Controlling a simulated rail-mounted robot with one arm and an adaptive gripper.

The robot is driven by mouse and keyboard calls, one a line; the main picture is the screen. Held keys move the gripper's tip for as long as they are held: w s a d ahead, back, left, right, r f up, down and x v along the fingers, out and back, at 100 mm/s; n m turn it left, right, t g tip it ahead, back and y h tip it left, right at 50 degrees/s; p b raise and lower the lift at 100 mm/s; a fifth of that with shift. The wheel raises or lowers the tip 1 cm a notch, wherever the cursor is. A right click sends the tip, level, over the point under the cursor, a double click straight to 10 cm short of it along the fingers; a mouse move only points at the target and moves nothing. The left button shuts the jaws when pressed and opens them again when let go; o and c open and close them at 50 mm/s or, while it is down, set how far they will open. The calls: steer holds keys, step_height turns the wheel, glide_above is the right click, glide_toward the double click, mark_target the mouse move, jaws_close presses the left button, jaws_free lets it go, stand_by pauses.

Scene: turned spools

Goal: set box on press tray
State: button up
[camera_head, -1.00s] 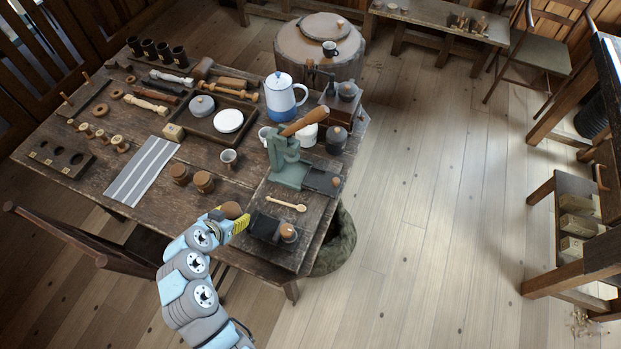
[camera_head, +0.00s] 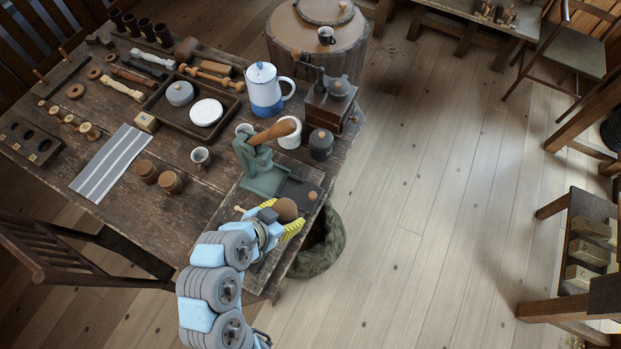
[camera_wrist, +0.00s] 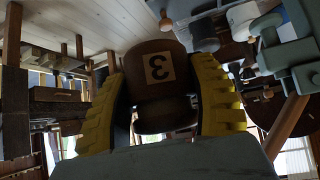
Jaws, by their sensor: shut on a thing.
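My gripper (camera_head: 281,219) is shut on a brown round wooden box (camera_head: 286,209). In the wrist view the box (camera_wrist: 160,95) sits between the two yellow fingers and bears a pale label with a 3, seen upside down. In the head view the gripper and box are over the front right of the table, just in front of the green press (camera_head: 262,176). A dark flat tray (camera_head: 296,188) with a wooden knob lies to the right of the press base. The held box overlaps its near side in the picture; I cannot tell the gap between them.
Two brown wooden cups (camera_head: 170,182) stand left of the press. A blue and white pot (camera_head: 264,92), a grinder (camera_head: 328,108) and a dark lidded jar (camera_head: 320,146) stand behind it. The striped cloth (camera_head: 110,163) lies left. The arm covers the table's front right corner.

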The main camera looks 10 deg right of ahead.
mark_target(298, 183)
steer(key=shift+d, duration=0.3)
steer(key=shift+w+d+f, duration=0.1)
steer(key=shift+w+f, duration=0.05)
steer(key=shift+w, duration=0.15)
steer(key=w+f, duration=0.2)
steer(key=w, duration=0.2)
steer(key=w+d+f, duration=0.1)
steer(key=w+f, duration=0.2)
steer(key=w, duration=0.1)
steer(key=w+f, duration=0.3)
steer(key=shift+w+d+b, duration=0.25)
steer(key=shift+w+b, duration=0.1)
steer(key=shift+w, duration=0.05)
steer(key=shift+w+f, duration=0.5)
steer(key=shift+f, duration=0.25)
steer(key=shift+w+f, duration=0.1)
steer(key=shift+f, duration=1.45)
steer(key=shift+f+b, duration=0.2)
steer(key=shift+b, duration=0.1)
steer(key=o, duration=0.9)
steer(key=shift+c, duration=0.2)
steer(key=shift+r, duration=0.15)
